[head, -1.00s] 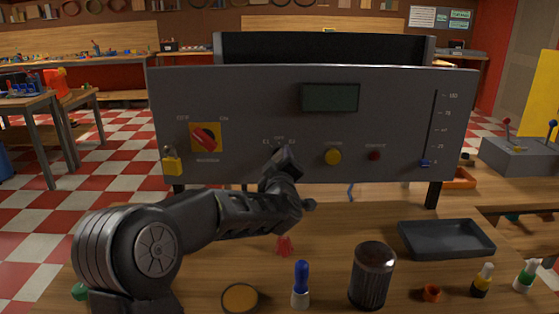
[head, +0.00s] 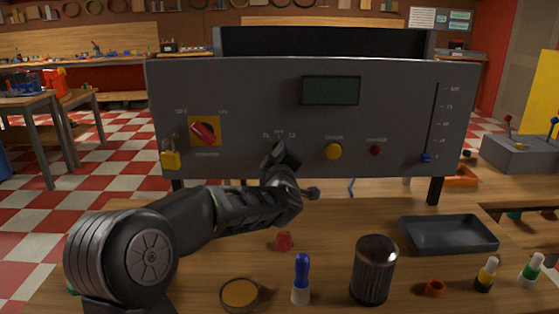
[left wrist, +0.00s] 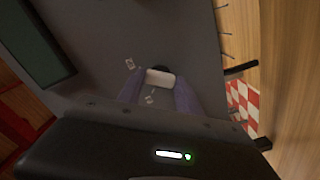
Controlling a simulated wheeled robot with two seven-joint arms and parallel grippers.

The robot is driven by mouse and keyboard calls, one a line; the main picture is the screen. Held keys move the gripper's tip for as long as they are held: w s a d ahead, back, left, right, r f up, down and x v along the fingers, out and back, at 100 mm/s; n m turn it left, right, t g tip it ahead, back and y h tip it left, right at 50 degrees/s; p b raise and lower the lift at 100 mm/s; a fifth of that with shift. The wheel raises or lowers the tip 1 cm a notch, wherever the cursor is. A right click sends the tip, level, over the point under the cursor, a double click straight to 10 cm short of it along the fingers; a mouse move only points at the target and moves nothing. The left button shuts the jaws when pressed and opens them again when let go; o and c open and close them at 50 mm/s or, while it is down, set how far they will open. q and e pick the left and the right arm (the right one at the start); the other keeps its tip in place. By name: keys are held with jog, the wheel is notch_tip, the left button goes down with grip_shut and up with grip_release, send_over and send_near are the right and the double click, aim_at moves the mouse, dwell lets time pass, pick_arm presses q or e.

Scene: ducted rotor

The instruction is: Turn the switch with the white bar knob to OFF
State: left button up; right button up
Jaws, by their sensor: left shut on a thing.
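The white bar knob (left wrist: 160,78) shows in the left wrist view on a dark round base on the grey panel. Small labels sit near it; I cannot read its setting. My left gripper (left wrist: 158,88) is shut on the white bar knob, one finger at each end of the bar. In the head view my left gripper (head: 280,153) is against the grey panel (head: 255,85), just below the small labels E1, OFF and E2 (head: 279,134), and it hides the knob. My right gripper is in neither view.
The panel also carries a red rotary switch (head: 204,132), a padlock (head: 170,158), a yellow button (head: 333,152), a red button (head: 375,150) and a slider (head: 427,157). On the bench are a black tray (head: 448,235), a dark cylinder (head: 373,270) and small parts.

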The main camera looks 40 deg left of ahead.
pick_arm(q)
jog(key=shift+f+n+b, duration=0.1)
jog(key=shift+n+b, duration=3.1)
jog(key=shift+n, duration=0.2)
jog(key=o, duration=1.4)
jog(key=v, duration=0.7)
jog(key=shift+s+d, duration=0.25)
jog(key=shift+s, duration=0.05)
